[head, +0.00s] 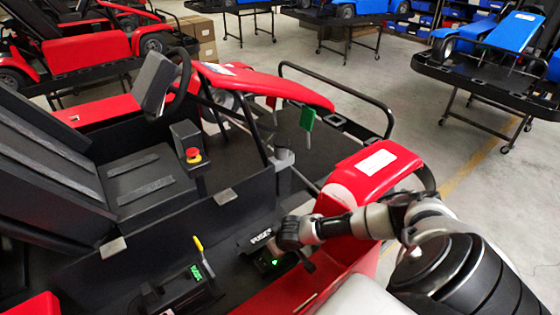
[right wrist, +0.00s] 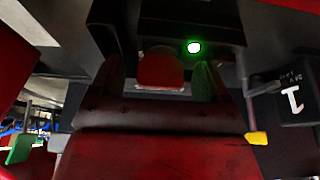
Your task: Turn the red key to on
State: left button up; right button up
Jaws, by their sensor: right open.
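The red key (right wrist: 160,68) shows in the right wrist view as a red block below a dark panel with a lit green lamp (right wrist: 194,47). My right gripper (right wrist: 160,82) is open, with one finger on each side of the red key. I cannot tell whether the fingers touch it. In the head view my right gripper (head: 290,258) is low at a black switch box (head: 258,240) with white lettering and a green light, on the kart's near side. The red key is hidden there by my gripper. My left gripper is not in view.
A second black box (head: 180,285) with green lettering and a yellow handle (head: 198,243) stands left of my right gripper. A red emergency button (head: 193,155), the black seat (head: 145,180) and the red fender (head: 370,170) are close by. Blue karts stand behind.

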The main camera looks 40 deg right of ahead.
jog(key=b+v, duration=0.2)
jog(key=v, duration=0.8)
jog(key=shift+s+r, duration=0.2)
jog(key=shift+r, duration=0.15)
